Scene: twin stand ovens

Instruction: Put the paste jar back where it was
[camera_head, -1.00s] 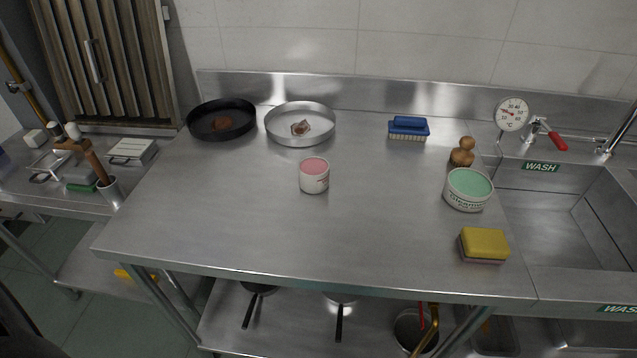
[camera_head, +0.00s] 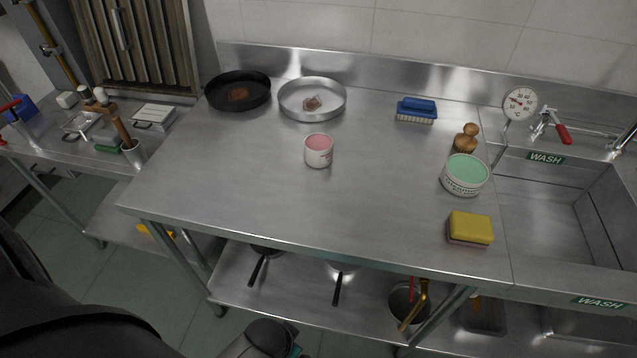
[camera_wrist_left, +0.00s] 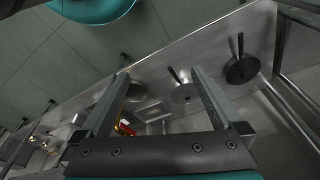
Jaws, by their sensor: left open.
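A small white jar with a pink top (camera_head: 319,151) stands upright on the steel table in the head view, left of the table's middle. A larger white tub with a green top (camera_head: 464,175) stands upright at the table's right, by the sink. Which one is the paste jar I cannot tell from the pictures. My left gripper (camera_wrist_left: 155,92) is open and empty in the left wrist view, with the lower shelf and floor beyond its fingers. It is apart from both jars. In the head view, only part of my arm shows at the bottom edge. My right gripper is not seen.
A black pan (camera_head: 238,91) and a steel pan (camera_head: 312,98) sit at the back left. A blue brush (camera_head: 417,111), a wooden brush (camera_head: 466,138) and a yellow sponge (camera_head: 469,229) lie to the right. The table's front middle is clear.

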